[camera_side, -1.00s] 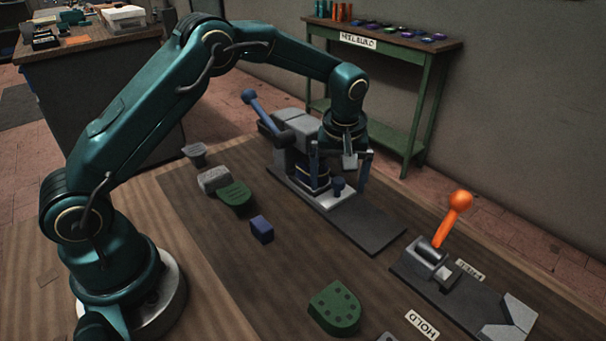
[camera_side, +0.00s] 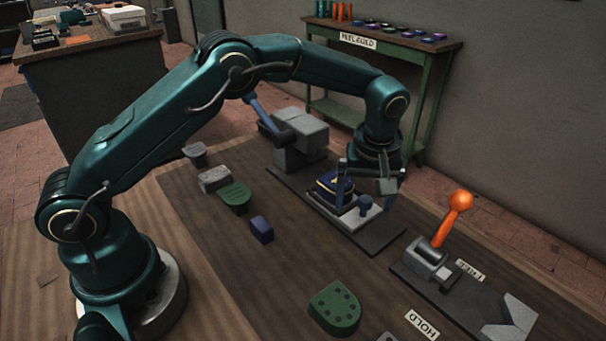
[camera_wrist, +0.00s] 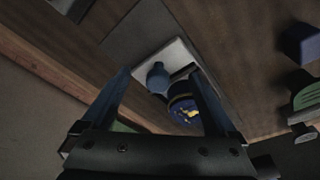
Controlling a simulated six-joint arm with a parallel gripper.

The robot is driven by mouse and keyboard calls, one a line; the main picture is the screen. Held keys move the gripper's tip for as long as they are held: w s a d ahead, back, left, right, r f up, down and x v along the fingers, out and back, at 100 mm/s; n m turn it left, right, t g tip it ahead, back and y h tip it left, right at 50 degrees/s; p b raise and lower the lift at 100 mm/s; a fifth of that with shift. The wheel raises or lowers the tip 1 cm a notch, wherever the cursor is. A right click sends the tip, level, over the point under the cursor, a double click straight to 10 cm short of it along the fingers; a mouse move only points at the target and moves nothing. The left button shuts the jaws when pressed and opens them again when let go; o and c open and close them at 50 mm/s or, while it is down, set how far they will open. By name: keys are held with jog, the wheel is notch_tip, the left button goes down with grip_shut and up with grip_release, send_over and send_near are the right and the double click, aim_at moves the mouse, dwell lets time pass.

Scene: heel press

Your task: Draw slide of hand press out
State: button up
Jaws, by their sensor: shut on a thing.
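The hand press (camera_side: 300,140) stands on its grey base with its blue lever (camera_side: 262,118) raised to the left. Its light slide plate (camera_side: 352,220) lies drawn out over the base, clear of the press head. A dark blue block with yellow marks (camera_side: 328,190) sits on the plate; it also shows in the wrist view (camera_wrist: 182,108). The slide's blue knob (camera_side: 365,204) stands near the plate's outer end. My gripper (camera_side: 366,196) is down over the slide, shut on the knob, which shows between the fingers in the wrist view (camera_wrist: 158,78); exact finger contact is unclear.
A grey fixture with an orange-balled lever (camera_side: 450,220) stands to the right. A blue block (camera_side: 262,229), green heel pieces (camera_side: 335,307) and grey pieces (camera_side: 214,179) lie on the bench. A green shelf table (camera_side: 385,80) stands behind.

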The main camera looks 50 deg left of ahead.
jog(key=shift+w+d+f, duration=0.1)
jog(key=shift+d+f, duration=0.1)
jog(key=shift+d, duration=0.55)
jog(key=shift+s+d+f, duration=0.1)
jog(key=shift+d+f, duration=0.05)
jog(key=shift+d, duration=0.55)
jog(key=shift+w+d+f, duration=0.1)
jog(key=shift+d+f, duration=0.1)
jog(key=shift+d, duration=0.55)
jog(key=o, duration=0.8)
jog(key=shift+d, duration=0.1)
jog(key=shift+c, duration=0.2)
jog(key=shift+r, duration=0.15)
jog(key=shift+d+r, duration=0.1)
jog(key=shift+r, duration=1.65)
jog(key=shift+r, duration=1)
